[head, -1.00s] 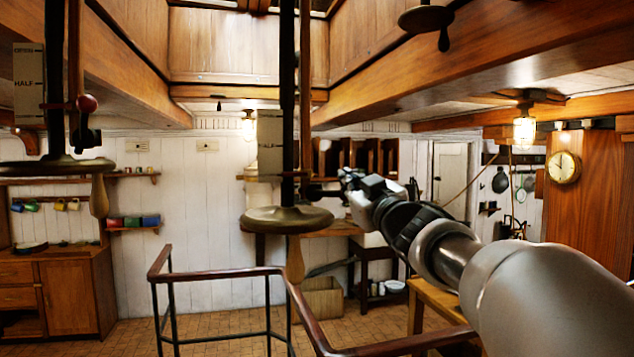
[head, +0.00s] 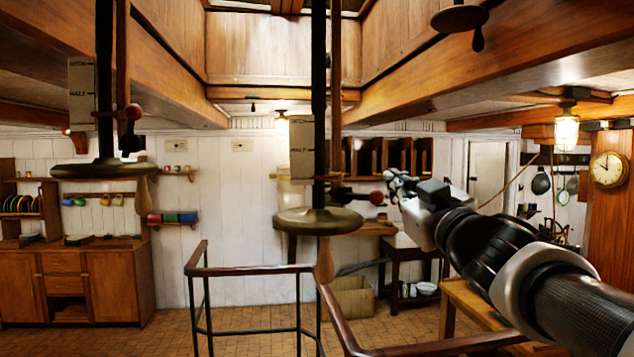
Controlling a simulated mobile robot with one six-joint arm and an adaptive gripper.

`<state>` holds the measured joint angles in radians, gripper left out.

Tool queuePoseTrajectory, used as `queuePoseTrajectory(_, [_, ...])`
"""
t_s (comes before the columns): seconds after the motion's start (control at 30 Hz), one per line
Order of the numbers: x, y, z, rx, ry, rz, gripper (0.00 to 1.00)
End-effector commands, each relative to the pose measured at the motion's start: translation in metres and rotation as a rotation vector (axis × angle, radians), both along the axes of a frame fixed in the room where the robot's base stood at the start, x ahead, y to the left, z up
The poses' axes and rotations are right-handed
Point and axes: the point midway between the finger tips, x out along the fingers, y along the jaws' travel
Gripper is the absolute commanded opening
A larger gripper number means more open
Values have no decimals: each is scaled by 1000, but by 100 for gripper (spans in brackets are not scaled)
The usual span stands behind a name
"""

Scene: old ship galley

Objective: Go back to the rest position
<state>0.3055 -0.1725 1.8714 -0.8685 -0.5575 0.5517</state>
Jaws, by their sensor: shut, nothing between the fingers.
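My gripper (head: 394,183) is at the far end of my arm, which reaches in from the lower right of the head view. It is small in the picture and looks shut, with nothing held. It is beside a red knob (head: 376,198) on the right side of the nearer hanging handwheel column. I cannot tell whether the gripper and the knob touch or are only in line.
Two dark columns with round handwheels (head: 318,221) stand in front, the other wheel (head: 104,168) to the left. A wooden-topped railing (head: 250,270) runs below. Low beams cross overhead. A wooden cabinet (head: 75,285) is at the left wall, and the floor (head: 165,335) is partly clear.

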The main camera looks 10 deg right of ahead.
Motion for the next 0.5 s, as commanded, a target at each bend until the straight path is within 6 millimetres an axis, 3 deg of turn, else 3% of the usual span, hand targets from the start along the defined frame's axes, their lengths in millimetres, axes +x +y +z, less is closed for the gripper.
queuePoseTrajectory(0.13, [-11,-3,-13,12,17,-25,0])
queuePoseTrajectory(0.23, [-22,-12,-52,49,85,-104,0])
queuePoseTrajectory(0.37, [-50,-24,-137,118,256,-238,0])
queuePoseTrajectory(0.5, [-91,-26,-236,180,482,-337,0])
